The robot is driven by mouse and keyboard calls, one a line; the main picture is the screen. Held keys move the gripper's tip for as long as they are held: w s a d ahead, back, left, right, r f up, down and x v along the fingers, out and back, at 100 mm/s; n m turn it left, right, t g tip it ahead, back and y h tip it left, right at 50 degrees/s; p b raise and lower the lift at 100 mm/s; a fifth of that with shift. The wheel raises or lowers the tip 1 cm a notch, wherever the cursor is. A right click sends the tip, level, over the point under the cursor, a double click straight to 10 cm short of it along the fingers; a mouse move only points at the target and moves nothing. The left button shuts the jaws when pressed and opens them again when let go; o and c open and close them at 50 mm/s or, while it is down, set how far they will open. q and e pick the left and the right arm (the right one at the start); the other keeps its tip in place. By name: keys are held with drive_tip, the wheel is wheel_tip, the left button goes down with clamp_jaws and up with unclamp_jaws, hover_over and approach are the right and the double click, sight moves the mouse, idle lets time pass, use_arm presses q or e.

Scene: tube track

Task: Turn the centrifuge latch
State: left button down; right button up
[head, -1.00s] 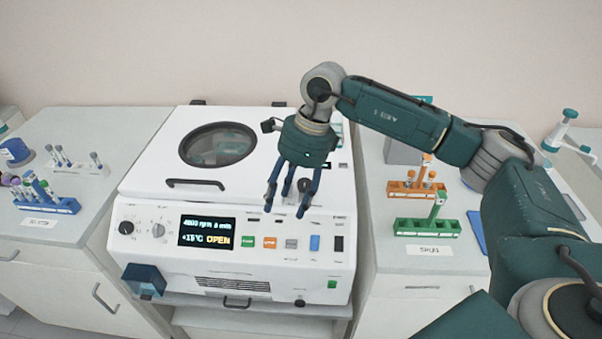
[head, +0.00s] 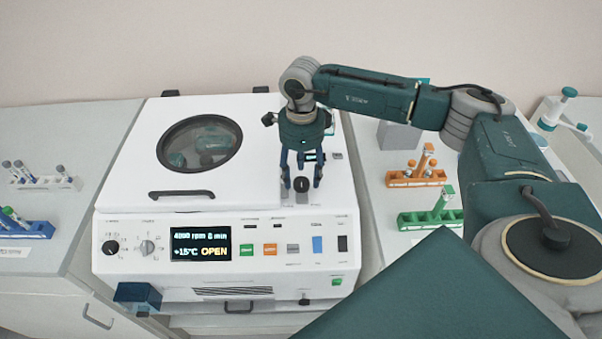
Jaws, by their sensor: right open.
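The white centrifuge (head: 250,208) stands in the middle, its lid (head: 200,111) down with a round window and a black handle. Its display (head: 201,244) reads OPEN. The latch, a small black knob (head: 301,184), sits on the top deck to the right of the lid. My right gripper (head: 301,183) points down over it, open, with its fingers on either side of the knob. I cannot tell whether the fingers touch it. My left gripper is not in view.
Orange (head: 415,179) and green (head: 430,219) tube racks stand on the right counter. White (head: 45,182) and blue (head: 25,230) racks with tubes stand on the left counter. A pipette stand (head: 556,112) is at the far right.

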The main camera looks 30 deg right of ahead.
drive_tip(key=shift+w+f, duration=0.1)
drive_tip(key=shift+f, duration=0.65)
drive_tip(key=shift+s+f, duration=0.1)
drive_tip(key=shift+s, duration=0.25)
drive_tip(key=shift+w+f, duration=0.1)
drive_tip(key=c, duration=1.2)
drive_tip(key=shift+o, duration=0.2)
drive_tip(key=shift+w, duration=0.1)
